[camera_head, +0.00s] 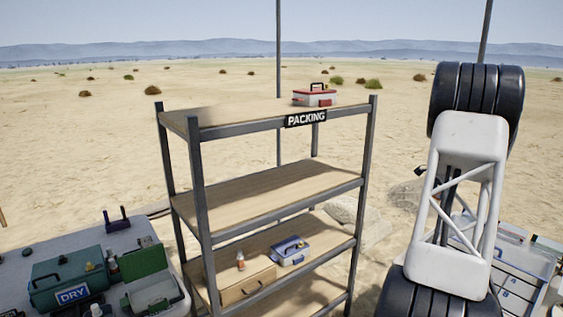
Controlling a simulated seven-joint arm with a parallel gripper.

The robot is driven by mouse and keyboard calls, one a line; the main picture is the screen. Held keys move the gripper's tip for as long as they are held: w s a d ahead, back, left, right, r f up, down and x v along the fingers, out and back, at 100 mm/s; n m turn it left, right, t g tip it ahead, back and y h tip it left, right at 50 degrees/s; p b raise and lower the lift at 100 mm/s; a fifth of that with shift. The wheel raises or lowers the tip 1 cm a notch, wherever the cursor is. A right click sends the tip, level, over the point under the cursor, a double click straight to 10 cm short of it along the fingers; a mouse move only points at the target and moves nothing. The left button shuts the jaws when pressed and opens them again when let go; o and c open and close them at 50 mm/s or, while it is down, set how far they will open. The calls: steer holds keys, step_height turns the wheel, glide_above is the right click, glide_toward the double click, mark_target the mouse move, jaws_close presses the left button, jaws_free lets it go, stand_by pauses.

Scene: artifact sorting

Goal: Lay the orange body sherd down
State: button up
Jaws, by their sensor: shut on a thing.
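No orange body sherd can be made out in the head view. My gripper cannot be made out either. My arm's white link and black joints fill the right side of the picture and hide what is behind them. A small dark shape shows at the left edge of my arm, too small to tell what it is.
A shelf rack (263,192) marked PACKING stands in the middle. A red-and-white case (314,98) is on its top shelf; its middle shelf is bare. A wooden box (246,287), bottle (240,259) and blue case (290,250) are low. Left table holds a DRY case (70,280).

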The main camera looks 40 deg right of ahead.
steer(key=w+a+r+n, duration=0.1)
steer(key=w+a+n, duration=0.6)
steer(key=w+a, duration=0.4)
steer(key=w+a+r+n, duration=0.2)
steer(key=w+a+n, duration=0.6)
steer(key=a, duration=1.1)
steer(key=w, duration=0.4)
steer(key=shift+w+n, duration=0.2)
steer(key=shift+n, duration=0.1)
steer(key=shift+a+f, duration=0.1)
